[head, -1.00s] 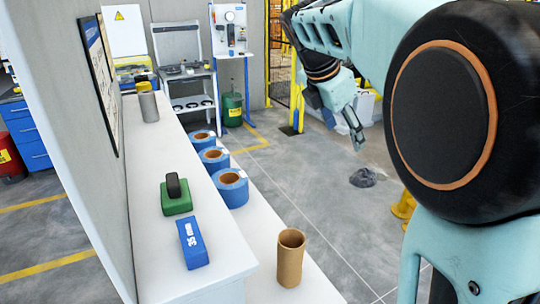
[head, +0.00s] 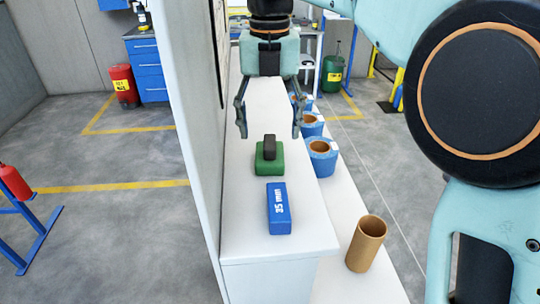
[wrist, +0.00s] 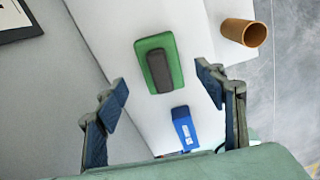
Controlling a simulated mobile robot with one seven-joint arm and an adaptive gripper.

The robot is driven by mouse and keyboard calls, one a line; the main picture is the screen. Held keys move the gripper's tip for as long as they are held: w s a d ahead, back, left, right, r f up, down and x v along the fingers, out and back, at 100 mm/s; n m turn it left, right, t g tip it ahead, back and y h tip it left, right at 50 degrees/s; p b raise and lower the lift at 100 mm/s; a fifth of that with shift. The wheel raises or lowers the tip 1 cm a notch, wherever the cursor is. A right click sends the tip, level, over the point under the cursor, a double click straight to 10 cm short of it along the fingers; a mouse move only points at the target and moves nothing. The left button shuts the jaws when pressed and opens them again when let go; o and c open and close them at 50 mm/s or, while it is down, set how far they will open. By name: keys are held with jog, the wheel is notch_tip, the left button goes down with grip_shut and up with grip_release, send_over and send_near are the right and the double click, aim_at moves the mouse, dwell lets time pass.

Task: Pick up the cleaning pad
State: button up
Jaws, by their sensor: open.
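The cleaning pad (head: 269,161) is a green block with a dark grip on top, lying on the white upper shelf. It also shows in the wrist view (wrist: 145,53), ahead of the fingers and roughly between their lines. My gripper (head: 269,134) is open and empty, pointing down above the shelf near the pad, and does not visibly touch it. In the wrist view its two fingers (wrist: 162,87) are spread wide. The exact height above the pad is hard to tell.
A blue block (head: 278,208) marked "35 mm" lies close in front of the pad. Blue rolls (head: 321,158) and a brown cardboard tube (head: 366,244) stand on the lower shelf to the right. A grey wall panel (head: 205,170) borders the shelf on the left.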

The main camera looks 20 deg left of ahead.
aim_at(270, 141)
jog(key=shift+s+d+f, duration=0.1)
jog(key=shift+f, duration=2.8)
jog(key=c, duration=1.3)
